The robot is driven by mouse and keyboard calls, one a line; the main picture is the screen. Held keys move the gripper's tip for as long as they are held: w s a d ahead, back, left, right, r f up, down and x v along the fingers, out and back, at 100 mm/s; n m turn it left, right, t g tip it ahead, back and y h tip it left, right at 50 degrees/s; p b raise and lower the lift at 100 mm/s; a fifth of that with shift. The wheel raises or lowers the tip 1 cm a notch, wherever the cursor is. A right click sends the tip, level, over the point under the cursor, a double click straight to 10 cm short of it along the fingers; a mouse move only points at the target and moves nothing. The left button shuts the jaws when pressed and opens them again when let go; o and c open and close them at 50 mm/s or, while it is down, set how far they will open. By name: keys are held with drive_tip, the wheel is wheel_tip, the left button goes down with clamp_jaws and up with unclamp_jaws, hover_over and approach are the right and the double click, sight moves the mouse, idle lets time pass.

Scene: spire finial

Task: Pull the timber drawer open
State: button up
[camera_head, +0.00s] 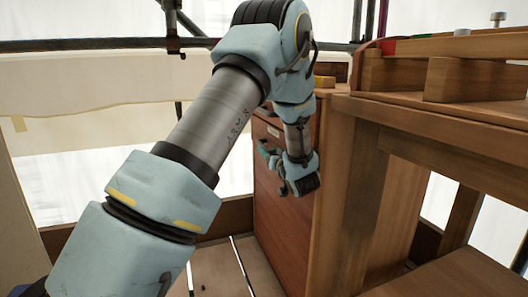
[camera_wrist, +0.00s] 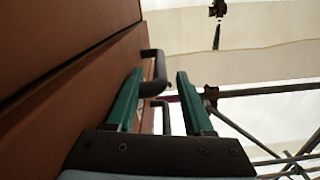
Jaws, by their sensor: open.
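The timber drawer front is a reddish-brown panel on the side of a wooden cabinet; it shows in the head view (camera_head: 262,185) partly behind my arm, and along the left of the wrist view (camera_wrist: 75,30). A dark bar handle (camera_wrist: 158,70) stands out from the panels, and a second dark handle (camera_wrist: 165,116) shows lower in the picture. My gripper (camera_wrist: 160,74) has green fingers, open and empty, one on each side of the first handle in the picture. I cannot tell whether they touch it. In the head view my gripper (camera_head: 265,153) is at the cabinet front, partly hidden.
A wooden workbench (camera_head: 445,110) with timber blocks (camera_head: 475,80) on top stands at the right, joined to or against the cabinet. Scaffold poles (camera_head: 90,44) and pale sheeting (camera_head: 90,90) lie behind. Floor boards (camera_head: 225,265) show left of the cabinet.

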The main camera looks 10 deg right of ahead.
sight(264, 145)
drive_tip(key=shift+w+a+b, duration=0.15)
drive_tip(key=shift+w+b, duration=0.1)
drive_tip(key=shift+w, duration=1)
drive_tip(key=shift+w+a+b, duration=0.15)
drive_tip(key=shift+w+b, duration=0.05)
drive_tip(key=shift+w, duration=1.05)
clamp_jaws()
